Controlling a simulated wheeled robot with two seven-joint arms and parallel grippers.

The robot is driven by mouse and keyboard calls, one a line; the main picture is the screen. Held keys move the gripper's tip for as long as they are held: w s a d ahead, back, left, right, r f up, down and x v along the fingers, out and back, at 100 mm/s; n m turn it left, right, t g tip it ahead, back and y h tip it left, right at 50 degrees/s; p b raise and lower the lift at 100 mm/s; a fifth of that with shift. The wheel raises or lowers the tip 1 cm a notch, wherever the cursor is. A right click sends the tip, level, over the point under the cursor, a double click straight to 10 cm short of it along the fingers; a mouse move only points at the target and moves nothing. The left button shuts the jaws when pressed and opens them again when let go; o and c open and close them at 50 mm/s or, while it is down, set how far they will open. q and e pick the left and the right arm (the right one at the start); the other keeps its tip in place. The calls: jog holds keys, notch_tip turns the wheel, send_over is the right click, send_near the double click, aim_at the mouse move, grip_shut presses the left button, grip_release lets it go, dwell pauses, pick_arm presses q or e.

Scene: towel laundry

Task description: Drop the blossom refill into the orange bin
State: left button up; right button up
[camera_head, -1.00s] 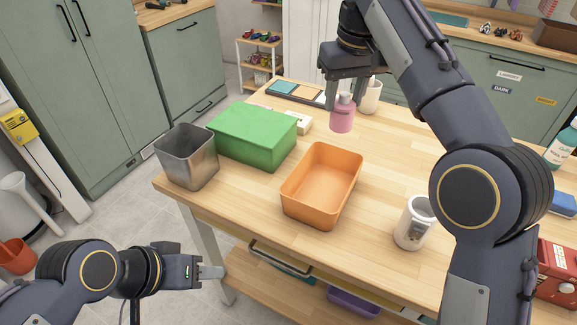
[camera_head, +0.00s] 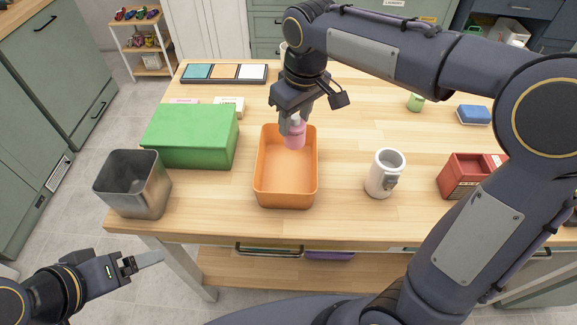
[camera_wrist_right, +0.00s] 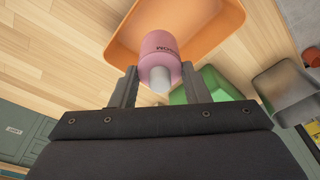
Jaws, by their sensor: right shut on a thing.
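The blossom refill is a pink bottle (camera_head: 294,135) with a pale cap, upright over the back part of the orange bin. My right gripper (camera_head: 293,122) is shut on its top. In the right wrist view the pink bottle (camera_wrist_right: 161,58) sits between the fingers (camera_wrist_right: 158,82), with the orange bin (camera_wrist_right: 207,40) behind it. The orange bin (camera_head: 287,188) stands empty on the table; whether the bottle touches it cannot be told. My left gripper (camera_head: 140,262) is low at the left, off the table's front edge; its jaw state is unclear.
A green box (camera_head: 190,137) and a grey metal bin (camera_head: 134,184) stand left of the orange bin. A white canister (camera_head: 385,173) and a red box (camera_head: 466,176) stand to the right. A tray of coloured tiles (camera_head: 224,73) lies at the back.

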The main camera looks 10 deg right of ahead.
aim_at(295, 136)
notch_tip(295, 136, down, 6)
jog(key=b, duration=0.5)
jog(key=shift+r, duration=0.1)
jog(key=o, duration=1.1)
jog(key=shift+c, duration=0.2)
jog(key=shift+r, duration=0.2)
jog(key=r, duration=0.5)
jog(key=s+r+p, duration=0.1)
jog(key=r, duration=0.1)
jog(key=shift+d+r, duration=0.25)
jog(key=shift+d, duration=0.1)
